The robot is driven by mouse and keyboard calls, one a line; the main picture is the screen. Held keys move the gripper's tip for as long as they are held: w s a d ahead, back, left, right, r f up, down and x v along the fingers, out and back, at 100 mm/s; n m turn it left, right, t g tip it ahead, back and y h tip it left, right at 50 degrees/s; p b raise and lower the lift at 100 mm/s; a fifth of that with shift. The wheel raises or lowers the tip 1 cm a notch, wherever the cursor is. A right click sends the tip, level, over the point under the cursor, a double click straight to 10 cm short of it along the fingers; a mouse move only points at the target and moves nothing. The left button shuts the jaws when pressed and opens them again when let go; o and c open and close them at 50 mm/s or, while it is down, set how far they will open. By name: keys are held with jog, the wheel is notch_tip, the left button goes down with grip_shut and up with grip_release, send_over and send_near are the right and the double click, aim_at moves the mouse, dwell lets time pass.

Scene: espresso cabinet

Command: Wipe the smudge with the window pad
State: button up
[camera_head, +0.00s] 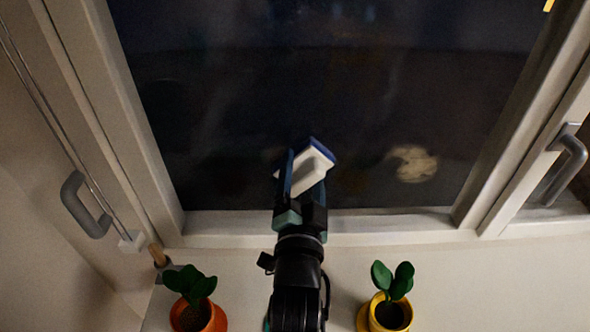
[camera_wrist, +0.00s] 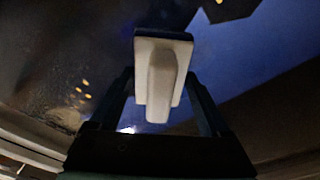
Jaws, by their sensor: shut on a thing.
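The window pad (camera_head: 312,165) is a white block with a handle and a blue face, held tilted in front of the dark window pane. My gripper (camera_head: 301,188) is shut on its handle, left of the smudge. In the wrist view the pad (camera_wrist: 162,75) sits between the two fingers of my gripper (camera_wrist: 160,105). The smudge (camera_head: 412,163) is a pale beige patch on the lower right of the pane. It is apart from the pad. I cannot tell whether the pad touches the glass.
A plant in an orange pot (camera_head: 197,315) and one in a yellow pot (camera_head: 388,312) stand on the sill (camera_head: 450,280), either side of my arm. Grey window handles (camera_head: 85,205) (camera_head: 568,165) are at left and right. The pane (camera_head: 330,70) is otherwise clear.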

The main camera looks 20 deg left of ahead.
aim_at(324, 173)
jog(key=shift+w+d+f+b, duration=0.1)
jog(key=shift+w+d+b, duration=0.1)
jog(key=shift+d+b, duration=0.45)
jog(key=shift+w+d+f+b, duration=0.1)
jog(key=shift+w+d+b, duration=0.1)
jog(key=shift+d+b, duration=0.45)
jog(key=shift+d+r, duration=0.15)
jog(key=shift+d, duration=0.25)
jog(key=shift+w+r, duration=0.1)
jog(key=shift+w, duration=0.05)
jog(key=shift+a+r+p, duration=0.2)
jog(key=shift+a+p, duration=0.3)
jog(key=shift+p, duration=0.3)
jog(key=shift+s+a+p, duration=0.4)
jog(key=shift+a+p, duration=0.4)
jog(key=shift+p, duration=0.35)
jog(key=shift+s+a+f+p, duration=0.15)
jog(key=shift+a+f+p, duration=0.05)
jog(key=shift+a+p, duration=0.4)
